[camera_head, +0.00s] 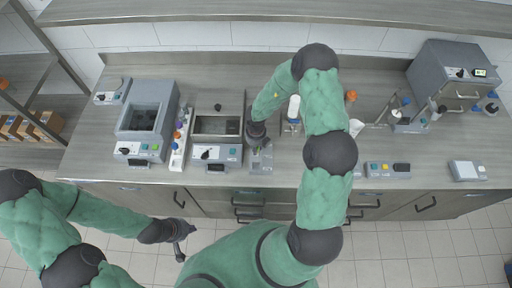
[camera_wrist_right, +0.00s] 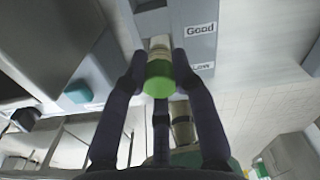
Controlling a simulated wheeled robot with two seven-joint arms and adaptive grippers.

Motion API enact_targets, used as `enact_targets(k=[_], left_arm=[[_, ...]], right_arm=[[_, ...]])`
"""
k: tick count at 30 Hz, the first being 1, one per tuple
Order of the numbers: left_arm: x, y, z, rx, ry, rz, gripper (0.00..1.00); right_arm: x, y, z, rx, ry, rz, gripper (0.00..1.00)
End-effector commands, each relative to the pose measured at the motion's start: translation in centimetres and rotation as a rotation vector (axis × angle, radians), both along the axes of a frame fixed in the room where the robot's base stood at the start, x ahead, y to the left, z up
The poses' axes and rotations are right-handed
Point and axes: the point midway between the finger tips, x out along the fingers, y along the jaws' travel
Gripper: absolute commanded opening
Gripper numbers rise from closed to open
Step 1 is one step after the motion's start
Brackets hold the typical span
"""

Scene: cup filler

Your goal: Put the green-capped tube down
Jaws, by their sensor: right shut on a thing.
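The green-capped tube (camera_wrist_right: 158,80) is between the fingers of my right gripper (camera_wrist_right: 160,85) in the right wrist view. The gripper is shut on it, with the green cap toward the camera and the pale body beyond it. A grey block (camera_wrist_right: 198,50) with labels reading "Good" and "LOW" is right behind the tube; I cannot tell whether they touch. In the head view my right gripper (camera_head: 259,143) is over the small grey block (camera_head: 261,161) at the bench front, and the tube is hidden. My left gripper (camera_head: 180,237) hangs in front of the bench, its fingers unclear.
A grey bath device (camera_head: 217,153) and a larger machine (camera_head: 144,118) stand left of the right gripper. A narrow rack with bottles (camera_head: 179,140) is between them. A button box (camera_head: 388,170) and a scale (camera_head: 467,170) are at right, with bare bench between them.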

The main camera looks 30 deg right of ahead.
Motion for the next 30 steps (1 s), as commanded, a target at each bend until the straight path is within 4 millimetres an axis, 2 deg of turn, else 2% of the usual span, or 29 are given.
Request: enact_targets(k=[7, 8, 10, 23, 26, 30], left_arm=[[0.0, 0.0, 0.0, 0.0, 0.0, 0.0, 0.0], [0.0, 0.0, 0.0, 0.0, 0.0, 0.0, 0.0], [0.0, 0.0, 0.0, 0.0, 0.0, 0.0, 0.0], [0.0, 0.0, 0.1, 0.0, 0.0, 0.0, 0.0], [0.0, 0.0, 0.4, 0.0, 0.0, 0.0, 0.0], [0.0, 0.0, 1.0, 0.0, 0.0, 0.0, 0.0]], right_arm=[[0.0, 0.0, -0.2, 0.0, 0.001, 0.0, 0.0], [0.0, 0.0, -0.2, 0.0, 0.0, 0.0, 0.3], [0.0, 0.0, -0.1, 0.0, 0.0, 0.0, 0.49], [0.1, 0.0, 0.4, 0.0, -0.002, 0.001, 0.51], [0.1, 0.0, 1.6, -0.001, -0.003, -0.001, 0.51], [0.1, 0.0, 4.3, -0.002, -0.004, -0.001, 0.51]])
